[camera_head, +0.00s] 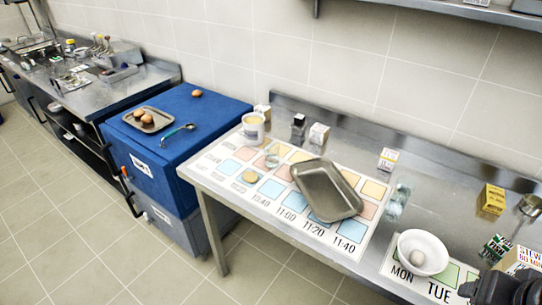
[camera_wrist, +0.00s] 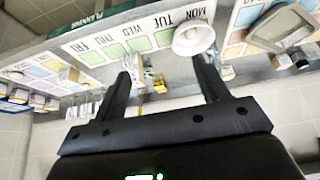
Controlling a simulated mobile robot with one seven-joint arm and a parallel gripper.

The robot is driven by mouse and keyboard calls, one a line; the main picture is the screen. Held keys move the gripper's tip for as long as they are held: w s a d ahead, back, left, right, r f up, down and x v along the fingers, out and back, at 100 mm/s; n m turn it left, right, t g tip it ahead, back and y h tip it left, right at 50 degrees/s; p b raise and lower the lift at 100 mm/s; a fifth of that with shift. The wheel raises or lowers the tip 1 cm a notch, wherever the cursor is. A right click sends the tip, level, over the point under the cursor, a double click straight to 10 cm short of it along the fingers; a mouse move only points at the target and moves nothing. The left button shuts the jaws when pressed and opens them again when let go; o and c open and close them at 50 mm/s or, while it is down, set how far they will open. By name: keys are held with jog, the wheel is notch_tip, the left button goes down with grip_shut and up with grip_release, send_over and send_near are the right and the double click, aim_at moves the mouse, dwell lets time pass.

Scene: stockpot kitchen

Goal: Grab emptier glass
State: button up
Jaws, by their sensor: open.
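A clear bluish glass (camera_head: 397,202) stands on the steel counter, right of the printed mat. A second clear glass-like object (camera_head: 272,156) is on the mat's upper left part. How full each one is cannot be made out. My gripper shows in the wrist view (camera_wrist: 164,76), its two black fingers spread wide with nothing held between them. In the head view only a dark part of my arm end shows at the lower right corner, right of both glasses. The fingertips are not clearly visible there.
A tilted metal tray (camera_head: 328,190) lies on the mat between the glasses. A white bowl with an egg (camera_head: 410,240) is in front of the right glass. Small boxes, including a yellow one (camera_head: 491,199), stand toward the right and back. A blue box (camera_head: 185,120) is left of the counter.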

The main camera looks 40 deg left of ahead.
jog(key=shift+o, duration=0.3)
jog(key=shift+o, duration=0.7)
